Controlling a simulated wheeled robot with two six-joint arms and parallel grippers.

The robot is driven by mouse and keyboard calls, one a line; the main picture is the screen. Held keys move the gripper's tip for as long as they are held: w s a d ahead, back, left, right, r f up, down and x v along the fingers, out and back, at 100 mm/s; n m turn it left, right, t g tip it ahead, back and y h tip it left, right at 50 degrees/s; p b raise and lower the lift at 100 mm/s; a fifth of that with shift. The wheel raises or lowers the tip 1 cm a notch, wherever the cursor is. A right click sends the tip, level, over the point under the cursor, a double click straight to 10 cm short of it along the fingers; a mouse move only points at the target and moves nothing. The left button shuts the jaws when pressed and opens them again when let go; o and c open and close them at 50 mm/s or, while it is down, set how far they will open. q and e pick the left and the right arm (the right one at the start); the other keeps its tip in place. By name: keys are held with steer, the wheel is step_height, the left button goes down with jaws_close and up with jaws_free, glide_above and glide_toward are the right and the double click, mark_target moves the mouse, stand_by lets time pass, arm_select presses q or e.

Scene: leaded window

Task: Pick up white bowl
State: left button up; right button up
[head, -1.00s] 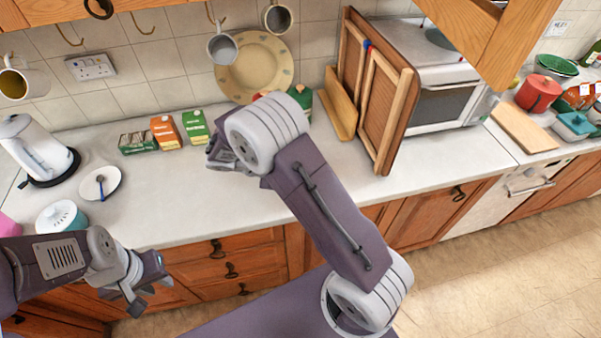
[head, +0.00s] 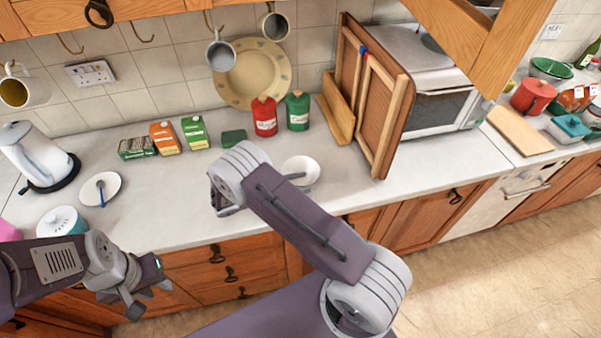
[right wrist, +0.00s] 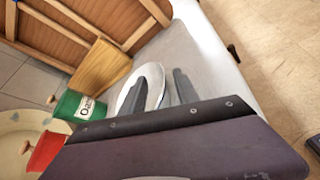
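The white bowl (head: 302,168) stands on the counter behind my right arm in the head view, and part of its lower edge is hidden by the arm. It also shows in the right wrist view (right wrist: 153,75), beyond the fingers and partly covered by them. My right gripper (right wrist: 160,84) is open and empty, its two dark fingers apart. In the head view it is mostly hidden behind my arm, left of the bowl. My left gripper (head: 148,289) is open and empty in front of the drawers at lower left.
A red canister (head: 265,117) and a green canister (head: 298,111) stand behind the bowl. Wooden boards (head: 378,112) lean to its right. Small cartons (head: 165,138) and a white saucer (head: 100,188) are to the left. Clear counter lies left of the bowl.

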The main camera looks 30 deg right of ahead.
steer(key=x, duration=0.2)
steer(key=shift+d+f, duration=0.1)
steer(key=shift+d, duration=0.25)
steer(key=shift+a, duration=0.1)
jaws_close()
stand_by(0.9)
